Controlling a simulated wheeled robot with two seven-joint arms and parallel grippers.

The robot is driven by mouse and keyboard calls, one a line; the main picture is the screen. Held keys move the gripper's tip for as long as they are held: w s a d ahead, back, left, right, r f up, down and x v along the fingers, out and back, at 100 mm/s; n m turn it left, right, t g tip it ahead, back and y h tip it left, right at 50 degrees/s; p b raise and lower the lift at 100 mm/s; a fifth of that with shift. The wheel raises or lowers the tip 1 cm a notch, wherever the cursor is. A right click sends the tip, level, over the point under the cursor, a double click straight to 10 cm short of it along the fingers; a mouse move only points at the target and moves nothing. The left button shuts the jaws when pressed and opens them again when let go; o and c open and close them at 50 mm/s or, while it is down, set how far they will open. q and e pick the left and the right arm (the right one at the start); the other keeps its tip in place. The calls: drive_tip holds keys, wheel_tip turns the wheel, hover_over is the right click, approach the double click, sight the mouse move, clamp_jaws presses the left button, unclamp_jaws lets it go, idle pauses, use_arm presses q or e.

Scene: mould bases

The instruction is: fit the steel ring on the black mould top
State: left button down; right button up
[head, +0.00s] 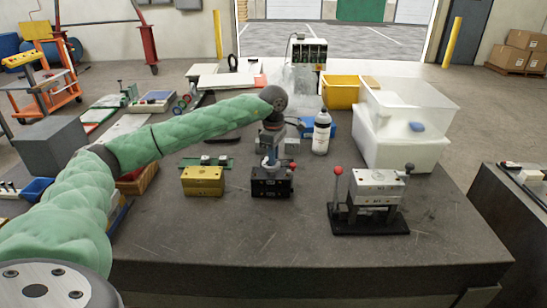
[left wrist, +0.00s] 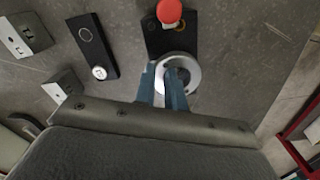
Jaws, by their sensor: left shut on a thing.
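The black mould (head: 271,184) stands on the table beside the yellow mould, under my left gripper (head: 270,160). In the left wrist view my left gripper (left wrist: 166,90) has its blue fingers shut on the wall of the steel ring (left wrist: 191,72), one finger inside it and one outside. The ring overlaps the near end of a dark plate (left wrist: 157,42) with a red knob (left wrist: 169,11). I cannot tell whether the ring touches what lies below it. In the head view the fingers largely hide the ring. My right gripper is not in view.
The yellow mould (head: 203,181) stands to the left. A lever press (head: 376,188) with a red knob is on the right. A bottle (head: 321,133) and clear bins (head: 399,145) stand behind. The front of the table (head: 270,235) is clear.

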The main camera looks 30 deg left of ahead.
use_arm(q)
drive_tip(key=c, duration=1.4)
unclamp_jaws()
wheel_tip(320, 180, up, 6)
drive_tip(key=shift+r+b, duration=0.15)
drive_tip(key=shift+b, duration=0.95)
drive_tip(key=shift+r, duration=0.8)
drive_tip(key=shift+f, duration=0.1)
